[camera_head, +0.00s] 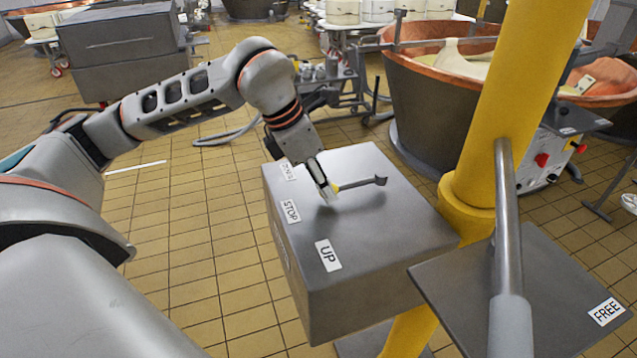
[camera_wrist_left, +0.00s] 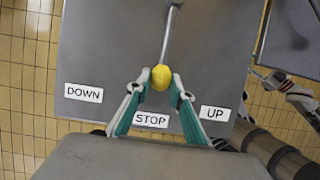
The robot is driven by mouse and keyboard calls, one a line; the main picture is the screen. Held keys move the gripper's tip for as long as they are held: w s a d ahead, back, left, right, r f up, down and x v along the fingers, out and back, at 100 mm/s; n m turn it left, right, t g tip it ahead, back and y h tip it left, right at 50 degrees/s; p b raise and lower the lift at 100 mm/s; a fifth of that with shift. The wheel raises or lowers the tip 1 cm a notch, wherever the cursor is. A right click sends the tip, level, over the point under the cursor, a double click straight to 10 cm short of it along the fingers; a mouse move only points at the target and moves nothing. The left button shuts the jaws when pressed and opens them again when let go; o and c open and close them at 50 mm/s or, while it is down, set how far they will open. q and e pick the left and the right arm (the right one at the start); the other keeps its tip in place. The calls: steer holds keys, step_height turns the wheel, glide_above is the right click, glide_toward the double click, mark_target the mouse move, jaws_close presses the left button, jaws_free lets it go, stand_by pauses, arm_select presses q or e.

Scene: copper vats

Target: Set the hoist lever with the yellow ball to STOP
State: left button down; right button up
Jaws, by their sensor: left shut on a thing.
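The hoist lever is a thin grey rod (camera_head: 362,183) on top of a grey box (camera_head: 385,235). The yellow ball (camera_wrist_left: 160,77) at its end sits between the fingertips of my left gripper (camera_wrist_left: 161,80), which is shut on it. In the head view my left gripper (camera_head: 327,190) comes down from above and hides most of the ball. The box bears labels DOWN (camera_wrist_left: 84,92), STOP (camera_wrist_left: 150,120) and UP (camera_wrist_left: 214,113). In the left wrist view the rod points roughly at STOP, with the ball short of the label.
A yellow post (camera_head: 510,90) stands right of the box. A second plate (camera_head: 450,285) with a long grey lever and a FREE label (camera_head: 606,311) is at lower right. A copper vat (camera_head: 430,95) stands behind. Tiled floor (camera_head: 170,230) is clear at left.

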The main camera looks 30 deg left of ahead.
arm_select(q)
steer(key=shift+r, duration=0.1)
stand_by(0.4)
steer(key=c, duration=1.8)
jaws_free()
steer(key=v, duration=1.2)
